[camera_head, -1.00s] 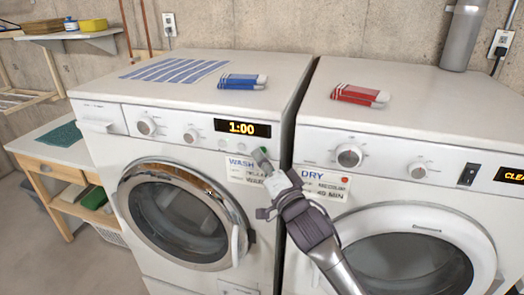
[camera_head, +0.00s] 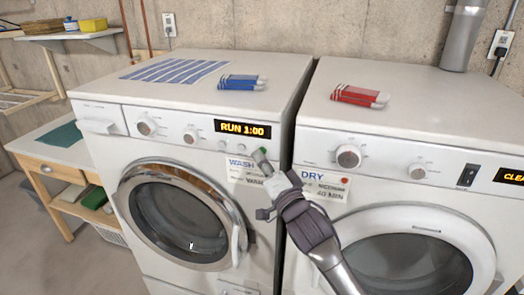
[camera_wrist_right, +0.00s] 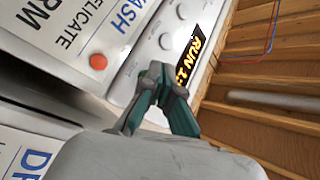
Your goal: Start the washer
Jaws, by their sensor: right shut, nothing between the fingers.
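The washer (camera_head: 118,160) is the left white machine, with its round door (camera_head: 178,222) shut. Its display (camera_head: 242,129) reads "RUN 1:00" in orange; the same display (camera_wrist_right: 194,60) shows in the right wrist view. A row of small round buttons (camera_head: 222,145) sits under the display. My right gripper (camera_head: 262,155) is shut and empty, its green fingertips at or just in front of the right end of that button row. In the wrist view the fingertips (camera_wrist_right: 158,75) meet near the panel; I cannot tell if they touch a button. My left gripper is not in view.
The dryer (camera_head: 450,140) stands to the right, past a narrow gap. A wooden table (camera_head: 60,155) is at left. A note (camera_head: 245,170) hangs under the washer panel.

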